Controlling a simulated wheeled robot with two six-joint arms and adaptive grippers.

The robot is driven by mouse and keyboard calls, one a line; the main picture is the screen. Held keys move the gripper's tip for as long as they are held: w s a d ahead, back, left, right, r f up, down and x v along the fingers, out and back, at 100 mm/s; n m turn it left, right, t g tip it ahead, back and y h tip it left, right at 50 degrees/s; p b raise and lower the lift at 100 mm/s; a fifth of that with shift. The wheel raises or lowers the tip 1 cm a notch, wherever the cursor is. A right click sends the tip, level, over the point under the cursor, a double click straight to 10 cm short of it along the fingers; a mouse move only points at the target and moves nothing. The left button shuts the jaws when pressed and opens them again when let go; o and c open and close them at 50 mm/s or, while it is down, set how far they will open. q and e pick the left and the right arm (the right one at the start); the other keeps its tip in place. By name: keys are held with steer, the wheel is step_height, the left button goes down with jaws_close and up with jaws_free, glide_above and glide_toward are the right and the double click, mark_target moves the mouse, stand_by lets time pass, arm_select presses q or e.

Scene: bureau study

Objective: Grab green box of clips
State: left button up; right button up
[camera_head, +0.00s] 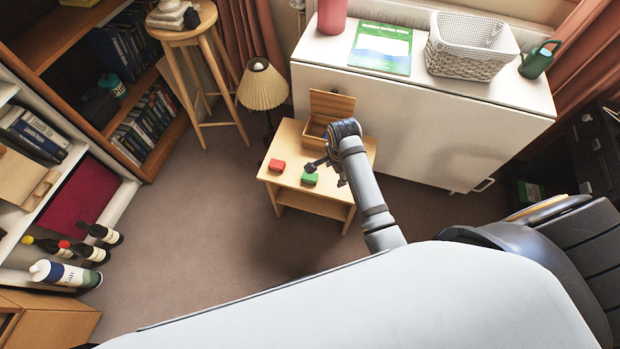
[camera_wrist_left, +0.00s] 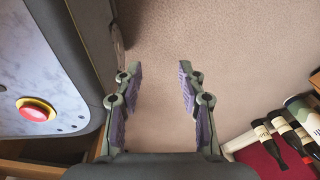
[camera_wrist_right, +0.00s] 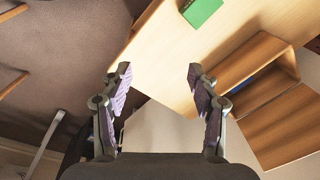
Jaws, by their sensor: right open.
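The green box of clips (camera_head: 309,178) sits on the small wooden table (camera_head: 285,158), near its front edge. A red box (camera_head: 277,165) lies to its left. My right gripper (camera_head: 322,165) hangs over the table just right of the green box in the head view. In the right wrist view it is open and empty (camera_wrist_right: 158,76), and the green box (camera_wrist_right: 203,11) shows at the top edge, beyond the fingertips. My left gripper (camera_wrist_left: 161,72) is open and empty above bare carpet; I do not see it in the head view.
An open wooden box (camera_head: 318,126) with its lid up stands at the back of the small table, beside my right gripper. A lamp (camera_head: 262,85) stands behind left, and a white cabinet (camera_head: 430,115) behind right.

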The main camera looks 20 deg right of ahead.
steer(key=w+a+m+g, duration=0.1)
steer(key=w+a+m, duration=0.4)
steer(key=w+m, duration=0.15)
steer(key=m+b, duration=0.1)
steer(key=m, duration=0.1)
glide_above(311, 176)
step_height(311, 176, down, 4)
steer(key=shift+d+f, duration=0.1)
steer(key=shift+d, duration=0.05)
step_height(311, 176, down, 5)
steer(key=shift+f+b, duration=0.15)
steer(key=shift+b, duration=0.9)
steer(key=shift+f, duration=0.35)
arm_select(q)
steer(key=w, duration=0.5)
steer(key=shift+w+f, duration=0.25)
steer(key=shift+w, duration=0.1)
arm_select(e)
steer(key=shift+c, duration=0.3)
steer(key=c, duration=1.2)
steer(key=shift+r, duration=0.15)
